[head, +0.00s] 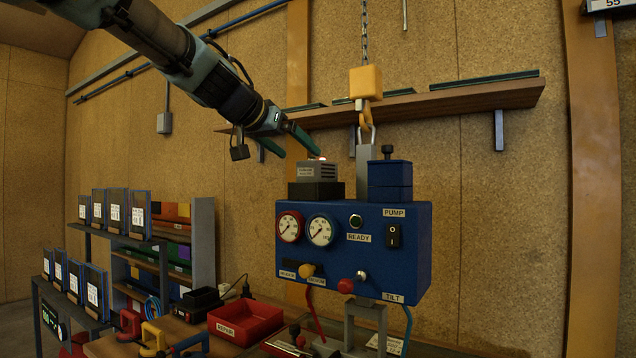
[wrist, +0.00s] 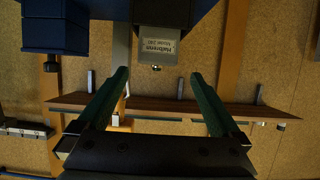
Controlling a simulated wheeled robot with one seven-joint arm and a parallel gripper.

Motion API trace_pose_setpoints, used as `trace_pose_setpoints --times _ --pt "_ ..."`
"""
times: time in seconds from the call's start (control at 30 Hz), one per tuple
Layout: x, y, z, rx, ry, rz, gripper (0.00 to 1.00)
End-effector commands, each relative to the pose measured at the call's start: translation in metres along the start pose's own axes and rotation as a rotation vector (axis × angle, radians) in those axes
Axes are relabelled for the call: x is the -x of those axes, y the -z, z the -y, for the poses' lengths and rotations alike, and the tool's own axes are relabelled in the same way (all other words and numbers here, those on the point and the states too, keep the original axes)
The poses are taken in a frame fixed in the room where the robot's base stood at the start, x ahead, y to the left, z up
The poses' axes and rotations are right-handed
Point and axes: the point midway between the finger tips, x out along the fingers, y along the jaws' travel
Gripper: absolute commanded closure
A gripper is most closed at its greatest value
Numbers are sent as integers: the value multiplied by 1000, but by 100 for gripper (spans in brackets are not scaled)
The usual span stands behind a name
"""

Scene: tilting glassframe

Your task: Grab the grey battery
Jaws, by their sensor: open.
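The grey battery (head: 317,172) is a small labelled block seated in a black holder (head: 316,191) on top of the blue pump box (head: 350,270), at its left end. In the wrist view the battery (wrist: 168,42) appears upside down, its label readable and a small knob on its top. My gripper (head: 301,154) is open and empty, just above the battery and slightly to its left. In the wrist view its two green fingers (wrist: 160,75) are spread, with their tips near the battery's top. The battery is not between them at depth that I can confirm.
A dark blue block (head: 390,178) stands on the box's right end. A yellow hook (head: 365,84) on a chain holds the box by a grey bracket. A wooden shelf (head: 440,101) runs behind. A red tray (head: 245,322) and racks stand lower left.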

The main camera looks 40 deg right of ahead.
Motion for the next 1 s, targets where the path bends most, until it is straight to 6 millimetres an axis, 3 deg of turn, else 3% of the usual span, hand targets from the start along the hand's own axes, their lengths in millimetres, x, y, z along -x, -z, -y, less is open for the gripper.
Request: trace_pose_setpoints --times 0.2,0.47,0.7,1.0 --pt "-33 1 0 1 1 5 0" --pt "-51 6 -2 1 1 5 0" --pt "-83 10 -5 3 2 6 0" --pt "-92 8 -5 2 3 3 0"
